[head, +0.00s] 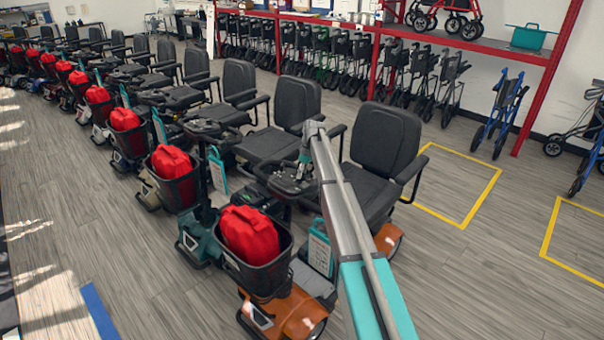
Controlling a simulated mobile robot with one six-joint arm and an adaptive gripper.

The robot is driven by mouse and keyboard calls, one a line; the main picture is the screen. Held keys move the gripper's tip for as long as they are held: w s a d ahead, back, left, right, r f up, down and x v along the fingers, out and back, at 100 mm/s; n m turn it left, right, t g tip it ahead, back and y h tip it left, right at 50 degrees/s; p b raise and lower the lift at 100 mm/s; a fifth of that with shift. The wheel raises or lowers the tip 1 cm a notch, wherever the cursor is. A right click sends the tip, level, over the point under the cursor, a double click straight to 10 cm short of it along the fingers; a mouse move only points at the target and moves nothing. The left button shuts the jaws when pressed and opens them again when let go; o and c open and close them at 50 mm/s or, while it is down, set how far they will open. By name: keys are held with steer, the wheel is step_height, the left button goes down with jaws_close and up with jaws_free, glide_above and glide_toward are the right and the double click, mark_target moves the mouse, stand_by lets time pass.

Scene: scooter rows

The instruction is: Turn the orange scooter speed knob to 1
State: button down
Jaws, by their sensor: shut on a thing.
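The orange scooter (298,312) stands nearest at the front of the row, with a black seat (385,140) and a front basket (262,275) holding a red bag (250,232). Its black tiller head (283,184) rises behind the basket. My gripper (301,176) points down at the tiller head from above, at the end of my grey and teal arm. It is shut on the speed knob there. The knob and its dial marks are hidden or too small to read, so its setting cannot be told.
A teal-based scooter (195,240) stands close on the left, with more scooters in a row behind. A teal-edged tag (319,250) hangs beside the orange scooter. Walkers (405,70) stand under a red rack (545,80). Floor with yellow outlines at the right is clear.

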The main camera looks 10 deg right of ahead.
steer(key=shift+c, duration=1.4)
jaws_free()
steer(key=shift+m, duration=0.4)
